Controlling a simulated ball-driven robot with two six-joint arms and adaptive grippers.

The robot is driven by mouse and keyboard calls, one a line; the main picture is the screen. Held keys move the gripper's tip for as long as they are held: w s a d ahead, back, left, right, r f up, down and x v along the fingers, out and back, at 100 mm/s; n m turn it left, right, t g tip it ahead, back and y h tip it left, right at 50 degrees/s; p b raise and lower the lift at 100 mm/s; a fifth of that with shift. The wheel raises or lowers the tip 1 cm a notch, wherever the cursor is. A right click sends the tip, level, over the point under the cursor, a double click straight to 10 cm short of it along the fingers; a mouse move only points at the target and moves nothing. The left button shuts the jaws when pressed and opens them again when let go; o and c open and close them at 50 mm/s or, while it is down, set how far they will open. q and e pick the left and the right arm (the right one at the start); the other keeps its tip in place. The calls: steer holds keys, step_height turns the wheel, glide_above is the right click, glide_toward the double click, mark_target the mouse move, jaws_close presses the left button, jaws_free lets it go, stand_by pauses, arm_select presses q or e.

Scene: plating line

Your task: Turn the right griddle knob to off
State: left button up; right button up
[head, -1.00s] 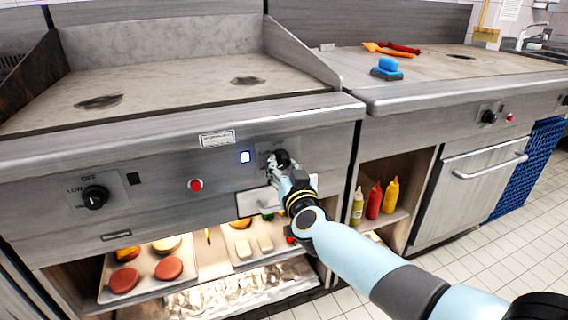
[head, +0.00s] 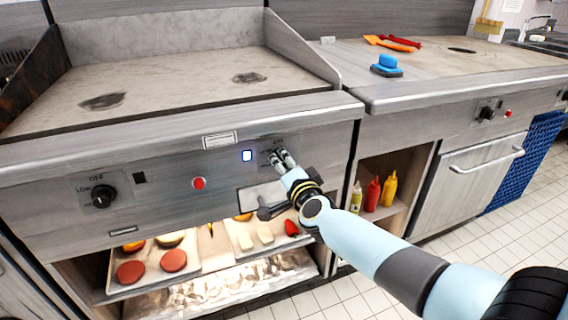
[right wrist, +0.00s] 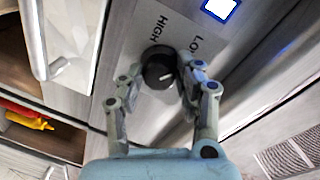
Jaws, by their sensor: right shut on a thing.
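The right griddle knob (right wrist: 158,68) is black and round, with a short white mark on its face. In the right wrist view it sits between the fingers of my right gripper (right wrist: 160,84), which is shut on it. The panel beside it reads HIGH and LOW. In the head view my right gripper (head: 280,158) reaches the panel from the lower right, and its fingers mostly hide the knob. A square light (head: 247,156) left of this knob glows blue-white. My left gripper is not in view.
The left griddle knob (head: 102,196) is at the panel's left, beside a dark square light (head: 139,178). A red button (head: 199,183) sits between the knobs. The griddle's front edge (head: 170,140) overhangs the panel. Food trays (head: 215,256) are on the shelf below.

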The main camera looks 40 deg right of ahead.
steer(key=shift+m+y, duration=0.4)
steer(key=shift+m, duration=0.8)
steer(key=shift+d+m+b, duration=0.1)
steer(key=shift+m+b, duration=0.45)
steer(key=shift+m, duration=0.65)
steer(key=m+y+b, duration=0.1)
steer(key=m+b, duration=0.1)
steer(key=m, duration=0.2)
steer(key=shift+m+t, duration=0.3)
steer(key=o, duration=1.1)
steer(key=shift+o, duration=0.2)
steer(key=shift+s, duration=0.1)
steer(key=v, duration=1.2)
steer(key=shift+d, duration=0.2)
steer(key=shift+r, duration=0.1)
